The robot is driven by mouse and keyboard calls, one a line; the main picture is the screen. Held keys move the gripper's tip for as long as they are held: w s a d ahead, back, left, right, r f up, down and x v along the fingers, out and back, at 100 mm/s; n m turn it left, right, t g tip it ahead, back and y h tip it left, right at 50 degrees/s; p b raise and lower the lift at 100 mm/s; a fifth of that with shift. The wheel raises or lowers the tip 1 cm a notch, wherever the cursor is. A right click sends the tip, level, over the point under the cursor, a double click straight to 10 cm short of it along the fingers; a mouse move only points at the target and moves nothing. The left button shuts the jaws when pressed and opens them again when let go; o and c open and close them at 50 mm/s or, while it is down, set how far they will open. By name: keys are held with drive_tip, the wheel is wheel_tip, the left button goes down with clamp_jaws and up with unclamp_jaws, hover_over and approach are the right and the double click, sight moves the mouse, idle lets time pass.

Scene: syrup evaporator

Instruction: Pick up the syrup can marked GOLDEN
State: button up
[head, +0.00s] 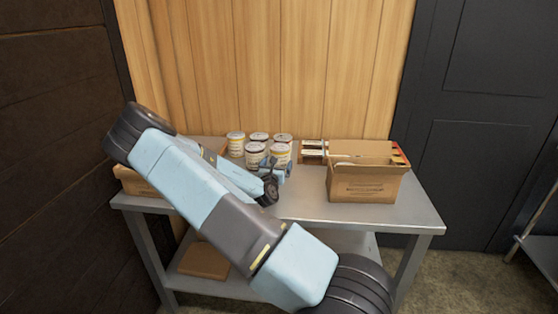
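Several small white cans with grey lids stand in a cluster at the back of the metal table, in the head view. The back-left can (236,143) has a yellow band, and the front-right can (281,154) also shows yellow. The front-left can (255,154) has a dark band. The lettering is too small to read, so I cannot tell which can is marked GOLDEN. My gripper (279,172) is just in front of the cluster, close to the front-right can. My own arm partly hides it, and I cannot tell whether its fingers are apart or touching a can.
The metal table (410,214) has free room at its right front. Another cardboard box (135,183) is at the left, partly behind my arm. A wooden wall rises behind.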

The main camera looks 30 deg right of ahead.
sight(279, 155)
drive_tip(key=shift+r+x, duration=0.15)
drive_tip(key=shift+x, duration=0.8)
drive_tip(key=shift+r+x, duration=0.2)
drive_tip(key=shift+x, duration=0.7)
drive_tip(key=shift+r+x, duration=0.15)
drive_tip(key=shift+x, duration=0.8)
drive_tip(key=shift+a, duration=0.1)
drive_tip(key=shift+c, duration=0.3)
drive_tip(key=shift+w, duration=0.1)
drive_tip(key=c, duration=1.4)
